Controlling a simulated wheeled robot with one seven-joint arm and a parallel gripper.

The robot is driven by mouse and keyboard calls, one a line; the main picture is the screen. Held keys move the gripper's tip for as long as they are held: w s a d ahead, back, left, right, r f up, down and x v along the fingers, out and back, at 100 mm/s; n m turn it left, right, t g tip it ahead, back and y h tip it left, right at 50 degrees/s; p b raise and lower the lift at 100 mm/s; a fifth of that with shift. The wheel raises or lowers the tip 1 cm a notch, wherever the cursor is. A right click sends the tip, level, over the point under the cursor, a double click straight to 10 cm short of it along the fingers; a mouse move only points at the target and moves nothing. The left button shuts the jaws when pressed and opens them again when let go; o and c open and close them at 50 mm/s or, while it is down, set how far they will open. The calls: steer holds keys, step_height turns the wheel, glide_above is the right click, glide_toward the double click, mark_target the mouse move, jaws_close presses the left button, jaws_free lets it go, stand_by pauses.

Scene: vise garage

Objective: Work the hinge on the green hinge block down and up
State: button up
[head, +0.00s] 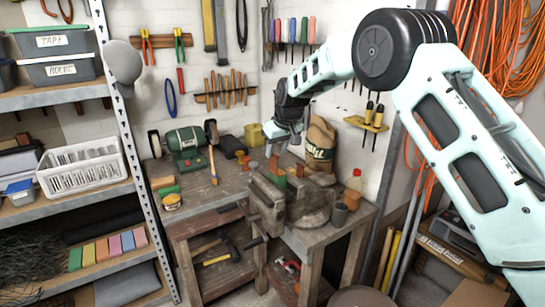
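A small green block (281,182) stands in the jaws of the grey bench vise (266,205), with a reddish-brown piece (273,165) at its top left. I take it for the hinge block, but the hinge leaf is too small to make out. My gripper (284,140) is above and slightly behind the block, pointing down, apart from it as far as I can see. Its fingers are small and partly lost against the background, so their opening cannot be told.
The wooden workbench (222,192) also holds a green bench grinder (185,139), a hammer (212,166), a brown sack (319,145), a red-capped bottle (354,184) and a small cup (339,214). A metal shelf (128,150) stands left. Tools hang on the wall behind.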

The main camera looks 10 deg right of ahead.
mark_target(274, 156)
steer(key=shift+p+x, duration=0.95)
steer(key=shift+x, duration=2.1)
jaws_close()
